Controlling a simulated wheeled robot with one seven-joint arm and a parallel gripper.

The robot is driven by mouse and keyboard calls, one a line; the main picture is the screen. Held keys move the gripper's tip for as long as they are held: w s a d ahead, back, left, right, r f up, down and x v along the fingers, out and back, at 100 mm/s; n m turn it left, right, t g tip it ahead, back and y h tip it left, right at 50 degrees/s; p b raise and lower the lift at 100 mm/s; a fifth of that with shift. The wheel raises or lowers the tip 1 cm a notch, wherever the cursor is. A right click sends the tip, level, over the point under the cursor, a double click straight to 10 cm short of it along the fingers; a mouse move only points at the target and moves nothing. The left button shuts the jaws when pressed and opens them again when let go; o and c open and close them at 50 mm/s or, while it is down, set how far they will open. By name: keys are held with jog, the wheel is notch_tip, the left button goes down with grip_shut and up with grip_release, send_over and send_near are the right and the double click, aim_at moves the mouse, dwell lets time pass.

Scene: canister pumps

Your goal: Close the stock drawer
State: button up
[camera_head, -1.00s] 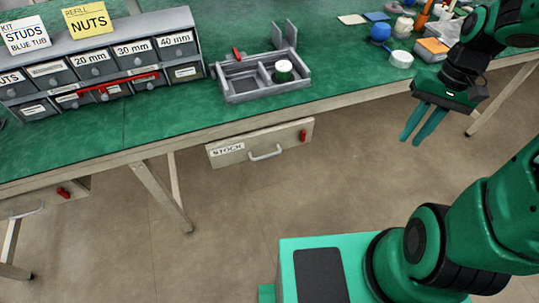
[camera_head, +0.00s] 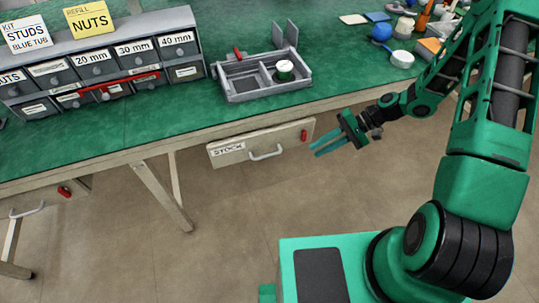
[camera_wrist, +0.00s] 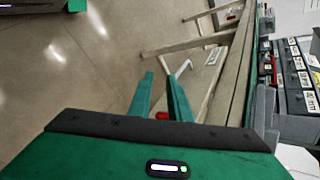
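The stock drawer (camera_head: 236,154) has a pale front under the bench edge, with a "STOCK" label, a metal handle (camera_head: 266,155) and a red tab (camera_head: 304,135). How far it stands out is hard to tell from above. My gripper (camera_head: 315,151) is just right of the drawer front, fingers pointing left towards it. The fingers are apart with nothing between them. In the wrist view, my gripper (camera_wrist: 159,73) has the handle (camera_wrist: 183,68) beyond its tips, and the red tab (camera_wrist: 162,116) shows between the fingers. I see no clear contact with the drawer.
The green bench (camera_head: 165,125) lies above the drawer. It carries a grey tray (camera_head: 240,97), a labelled bin rack (camera_head: 98,42) and loose items at the back right. A bench leg (camera_head: 160,195) stands left of the drawer. The floor in front is clear.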

jog(key=w+a+f+m+y, duration=0.1)
jog(key=a+f, duration=0.1)
jog(key=a, duration=0.4)
jog(key=w+a+f+m+t+y, duration=0.1)
jog(key=a+f+y, duration=0.1)
jog(key=a, duration=0.3)
jog(key=w+a+f+m+t+y, duration=0.1)
jog(key=a+f+y, duration=0.1)
jog(key=a, duration=0.4)
jog(key=shift+a+f, duration=0.35)
jog(key=shift+f, duration=0.25)
grip_shut()
